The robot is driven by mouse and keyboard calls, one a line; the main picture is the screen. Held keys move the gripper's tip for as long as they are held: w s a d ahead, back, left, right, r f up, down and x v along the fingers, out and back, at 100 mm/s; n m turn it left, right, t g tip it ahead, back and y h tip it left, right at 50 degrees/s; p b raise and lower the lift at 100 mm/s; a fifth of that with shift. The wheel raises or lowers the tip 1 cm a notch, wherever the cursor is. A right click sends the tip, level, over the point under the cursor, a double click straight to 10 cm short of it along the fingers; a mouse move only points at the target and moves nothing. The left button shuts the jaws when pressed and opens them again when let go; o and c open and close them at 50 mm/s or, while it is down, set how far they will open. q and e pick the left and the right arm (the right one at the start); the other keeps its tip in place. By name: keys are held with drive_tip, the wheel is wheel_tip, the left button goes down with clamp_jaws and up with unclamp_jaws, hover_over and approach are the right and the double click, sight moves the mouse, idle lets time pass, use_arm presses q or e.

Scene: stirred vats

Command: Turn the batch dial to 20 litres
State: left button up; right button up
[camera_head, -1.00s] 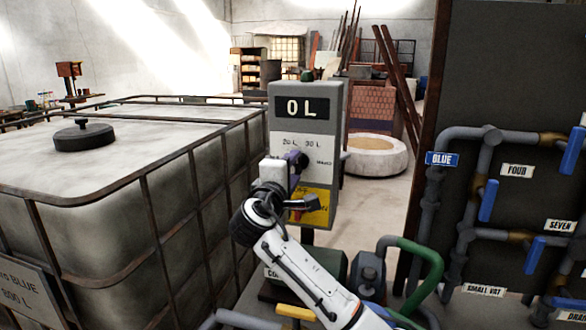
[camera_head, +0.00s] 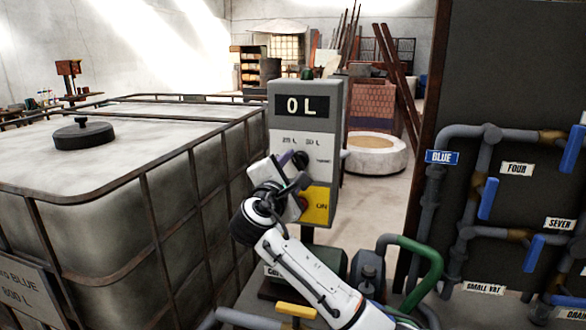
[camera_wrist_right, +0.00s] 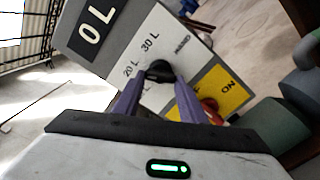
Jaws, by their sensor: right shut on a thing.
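The batch dial is a black round knob (camera_head: 301,158) on the grey control box (camera_head: 337,130), below a display reading "0 L"; it also shows in the right wrist view (camera_wrist_right: 160,70). White labels "20 L" and "30 L" stand above it. My right gripper (camera_head: 290,162) is at the front of the box, tilted over. In the right wrist view its two purple fingers (camera_wrist_right: 161,82) are shut on the dial, one on each side. I cannot tell which mark the dial points to. My left gripper is not in view.
A yellow "ON" panel (camera_head: 317,208) with a red button (camera_wrist_right: 210,106) lies just below the dial. A large caged tank (camera_head: 110,180) stands left of the box. Pipes with blue valve handles (camera_head: 488,199) stand to the right.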

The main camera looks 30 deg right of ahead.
drive_tip(key=shift+f, duration=0.1)
drive_tip(key=o, duration=1.1)
drive_tip(key=shift+c, duration=0.2)
drive_tip(key=shift+s+a, duration=0.1)
drive_tip(key=shift+a, duration=0.05)
drive_tip(key=b+v, duration=0.1)
drive_tip(key=v, duration=0.9)
drive_tip(key=shift+b, duration=0.3)
